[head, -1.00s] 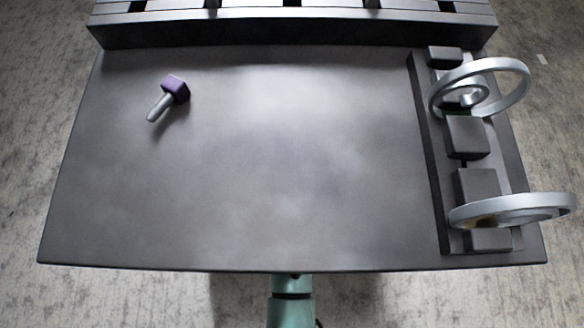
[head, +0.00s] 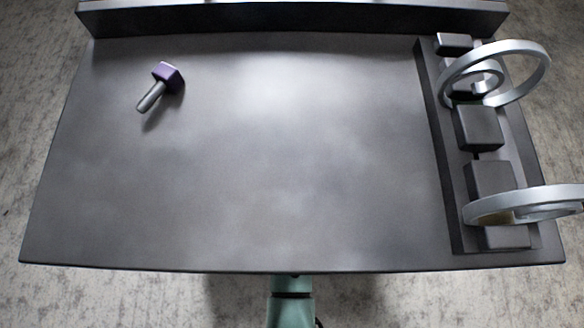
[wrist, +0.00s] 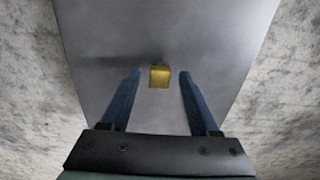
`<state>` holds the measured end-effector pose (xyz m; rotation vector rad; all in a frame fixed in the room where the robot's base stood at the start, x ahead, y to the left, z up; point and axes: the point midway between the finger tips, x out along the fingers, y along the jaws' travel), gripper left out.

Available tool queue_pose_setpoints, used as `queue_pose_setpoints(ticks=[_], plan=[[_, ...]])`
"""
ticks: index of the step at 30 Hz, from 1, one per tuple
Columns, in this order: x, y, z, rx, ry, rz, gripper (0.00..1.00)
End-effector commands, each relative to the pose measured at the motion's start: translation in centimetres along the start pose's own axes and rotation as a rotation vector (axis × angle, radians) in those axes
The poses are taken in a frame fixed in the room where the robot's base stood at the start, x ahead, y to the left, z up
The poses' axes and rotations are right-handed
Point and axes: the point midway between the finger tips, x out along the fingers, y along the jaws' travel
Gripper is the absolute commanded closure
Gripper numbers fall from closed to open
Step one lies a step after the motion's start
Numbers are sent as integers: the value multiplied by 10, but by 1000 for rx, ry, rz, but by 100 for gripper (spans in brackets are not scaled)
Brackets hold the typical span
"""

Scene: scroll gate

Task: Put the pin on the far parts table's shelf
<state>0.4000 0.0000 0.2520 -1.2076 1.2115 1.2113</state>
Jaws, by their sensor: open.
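A pin (head: 161,84) with a purple blocky head and a grey shank lies on the dark grey table at the upper left in the head view. Its shank points down and left. In the wrist view my gripper (wrist: 158,76) is open. A small yellow block (wrist: 159,78) shows between its fingertips, not visibly touched, against a grey surface. I cannot tell whether the block is a pin's head. My gripper does not show in the head view.
A dark rail with several blocks (head: 479,127) stands along the table's right side. It carries silver rings, an upper one (head: 527,94) and a lower one (head: 530,211), which overhang the right edge. The middle and front of the table (head: 280,170) are clear.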

Motion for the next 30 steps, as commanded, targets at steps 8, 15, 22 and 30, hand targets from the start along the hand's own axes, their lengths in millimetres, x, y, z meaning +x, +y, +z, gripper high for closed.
queue_pose_setpoints(ticks=[8, 15, 22, 30], plan=[[-12, 0, 0, 0, 0, -1, 38], [-48, 0, 0, 1, 0, -2, 38], [-77, 0, 0, 0, 0, -1, 38], [-78, 0, 0, 0, 0, 1, 38]])
